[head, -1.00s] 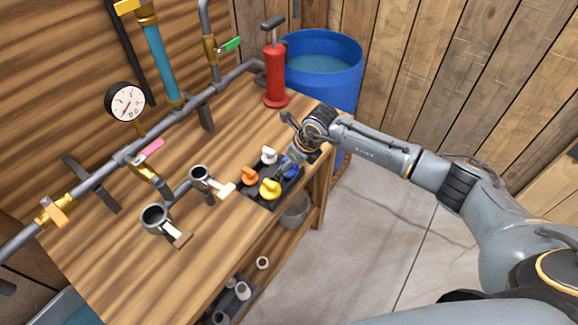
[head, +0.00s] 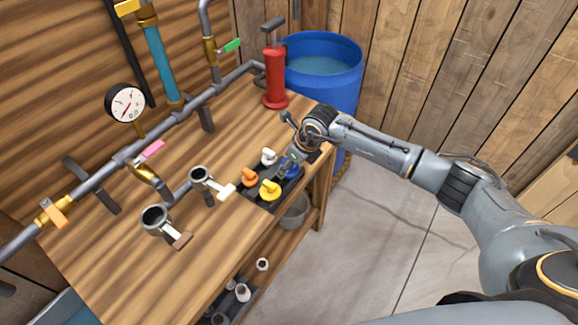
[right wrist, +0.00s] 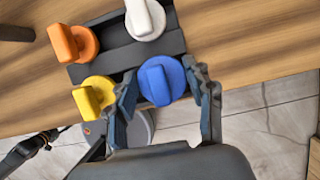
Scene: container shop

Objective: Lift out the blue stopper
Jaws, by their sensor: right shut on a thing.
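The blue stopper (right wrist: 162,80) sits at the corner of a dark tray (right wrist: 122,56) that also holds a white stopper (right wrist: 145,18), an orange stopper (right wrist: 72,43) and a yellow stopper (right wrist: 95,96). My right gripper (right wrist: 167,88) has one finger on each side of the blue stopper and is shut on it. In the head view, my right gripper (head: 287,162) reaches down over the tray and partly hides the blue stopper (head: 294,172). I cannot tell whether the stopper is raised from the tray. My left gripper is not in view.
The tray is near the front edge of the wooden workbench (head: 235,125). Two open pipe cups (head: 200,176) with handles stand left of it. A red pump (head: 275,80) and a blue water barrel (head: 330,75) are behind. A grey bucket (head: 295,212) is below.

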